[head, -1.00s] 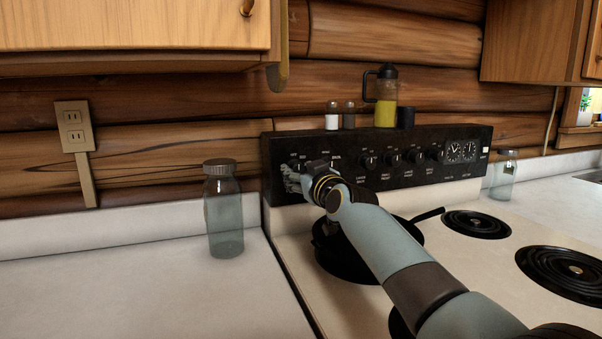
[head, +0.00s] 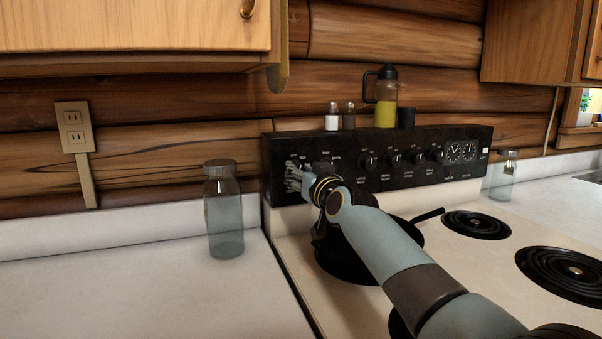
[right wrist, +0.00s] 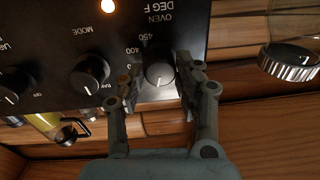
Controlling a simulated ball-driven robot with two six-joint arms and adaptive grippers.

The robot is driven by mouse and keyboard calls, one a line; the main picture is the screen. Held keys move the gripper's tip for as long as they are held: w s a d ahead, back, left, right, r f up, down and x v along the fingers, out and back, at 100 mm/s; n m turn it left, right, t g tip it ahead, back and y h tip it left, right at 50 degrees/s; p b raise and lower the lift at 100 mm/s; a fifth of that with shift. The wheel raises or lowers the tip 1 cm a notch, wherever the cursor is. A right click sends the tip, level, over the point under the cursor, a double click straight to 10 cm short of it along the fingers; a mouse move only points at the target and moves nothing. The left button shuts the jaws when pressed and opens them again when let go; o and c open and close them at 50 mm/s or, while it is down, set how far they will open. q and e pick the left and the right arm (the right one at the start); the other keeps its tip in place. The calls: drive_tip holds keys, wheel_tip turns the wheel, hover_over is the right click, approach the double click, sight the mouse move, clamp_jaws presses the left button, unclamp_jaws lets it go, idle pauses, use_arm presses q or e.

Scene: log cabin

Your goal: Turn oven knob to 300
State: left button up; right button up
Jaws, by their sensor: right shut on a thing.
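The black oven knob (right wrist: 159,68), under the words "OVEN DEG F", sits on the stove's back panel in the right wrist view, which sees the panel upside down. Numbers 400 and 450 show beside it. A white pointer line on its face points toward the bottom of the picture. My right gripper (right wrist: 157,88) has its fingers on either side of the knob and is shut on it. In the head view my right gripper (head: 294,177) is at the panel's left end and hides the knob. My left gripper is not in view.
The mode knob (right wrist: 90,75) is beside the oven knob. A black pan (head: 345,262) stands on the burner below my right arm. Shakers (head: 332,120) and a yellow-filled bottle (head: 386,100) stand on top of the panel. A glass jar (head: 224,215) stands on the left counter.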

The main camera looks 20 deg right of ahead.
drive_tip(key=shift+m, duration=2.2)
drive_tip(key=shift+f, duration=0.1)
drive_tip(key=o, duration=1.1)
drive_tip(key=shift+o, duration=0.2)
drive_tip(key=shift+s, duration=0.1)
drive_tip(key=s, duration=1.2)
drive_tip(key=shift+d, duration=0.45)
drive_tip(key=shift+w+f+p, duration=0.1)
drive_tip(key=shift+p, duration=0.2)
